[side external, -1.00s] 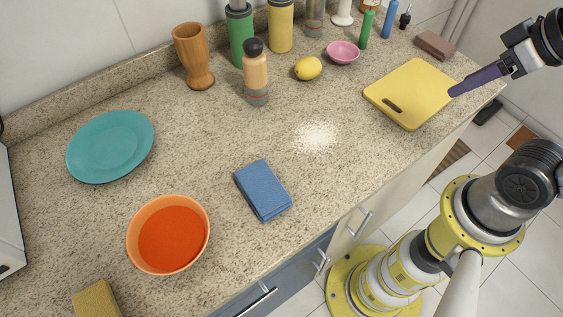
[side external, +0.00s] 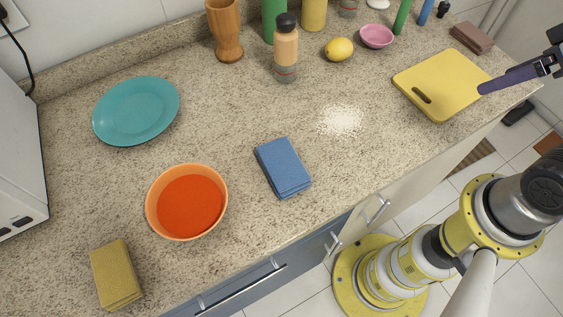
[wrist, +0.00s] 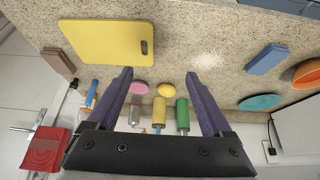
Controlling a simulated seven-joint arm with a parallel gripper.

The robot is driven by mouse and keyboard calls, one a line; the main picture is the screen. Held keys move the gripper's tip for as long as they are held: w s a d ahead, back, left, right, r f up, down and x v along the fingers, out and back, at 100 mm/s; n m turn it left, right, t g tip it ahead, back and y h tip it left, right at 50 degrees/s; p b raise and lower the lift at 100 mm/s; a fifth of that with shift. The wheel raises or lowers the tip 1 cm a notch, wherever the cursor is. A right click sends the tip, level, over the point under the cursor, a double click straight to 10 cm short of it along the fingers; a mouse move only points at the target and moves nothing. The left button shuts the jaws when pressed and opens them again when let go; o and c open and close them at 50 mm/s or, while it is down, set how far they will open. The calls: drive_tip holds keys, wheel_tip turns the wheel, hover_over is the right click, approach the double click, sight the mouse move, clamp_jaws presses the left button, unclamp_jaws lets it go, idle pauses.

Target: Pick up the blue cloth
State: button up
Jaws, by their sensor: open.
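The blue cloth (side external: 283,167) lies folded in a flat block on the speckled counter, to the right of the orange bowl. It also shows in the wrist view (wrist: 266,58) at the upper right, beyond the right finger. My gripper (wrist: 165,95) is open, its two purple fingers spread with nothing held between them. In the side view my gripper (side external: 484,90) is at the right edge, over the corner of the yellow cutting board and far from the cloth. Much of my gripper is cut off there.
White powder (side external: 340,120) lies behind and right of the cloth. The orange bowl (side external: 187,201) holds red liquid. A teal plate (side external: 136,110), yellow sponge (side external: 117,273), cutting board (side external: 442,84), lemon (side external: 339,49) and bottle (side external: 286,48) stand around.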

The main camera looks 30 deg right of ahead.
drive_tip(key=shift+o, duration=0.8)
